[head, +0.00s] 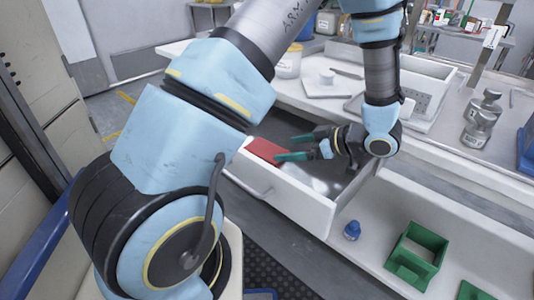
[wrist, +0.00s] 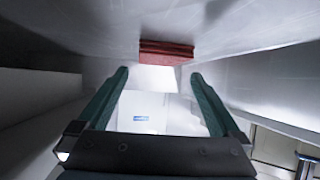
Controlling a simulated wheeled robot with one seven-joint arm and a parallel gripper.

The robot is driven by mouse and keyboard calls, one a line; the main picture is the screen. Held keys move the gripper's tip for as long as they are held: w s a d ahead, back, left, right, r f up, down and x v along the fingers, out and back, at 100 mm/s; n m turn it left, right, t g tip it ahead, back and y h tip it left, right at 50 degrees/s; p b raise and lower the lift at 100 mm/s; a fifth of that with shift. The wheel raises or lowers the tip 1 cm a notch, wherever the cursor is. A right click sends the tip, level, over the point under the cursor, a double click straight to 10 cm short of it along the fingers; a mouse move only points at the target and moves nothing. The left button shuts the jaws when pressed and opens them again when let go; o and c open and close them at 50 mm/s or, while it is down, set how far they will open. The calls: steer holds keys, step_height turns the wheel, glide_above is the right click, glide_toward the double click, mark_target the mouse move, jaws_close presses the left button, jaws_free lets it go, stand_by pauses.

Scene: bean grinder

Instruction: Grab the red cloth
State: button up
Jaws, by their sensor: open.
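The red cloth (head: 266,150) lies in the left end of an open white drawer (head: 290,207). In the wrist view the red cloth (wrist: 166,50) is a flat, folded-looking band ahead of the fingertips, roughly centred between them. My gripper (head: 286,148) is inside the drawer area, its green fingers pointing left towards the cloth. In the wrist view my gripper (wrist: 160,74) is open, with nothing between its fingers. In the head view the lower finger overlaps the cloth's right edge; I cannot tell whether they touch.
The drawer's walls stand close around my gripper. A blue bottle (head: 351,230) and a green box (head: 416,254) stand on a lower shelf to the right.

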mark_target(268, 150)
steer(key=shift+x, duration=3.05)
steer(key=shift+r, duration=0.1)
steer(key=c, duration=1)
steer(key=shift+o, duration=0.2)
steer(key=shift+r, duration=0.1)
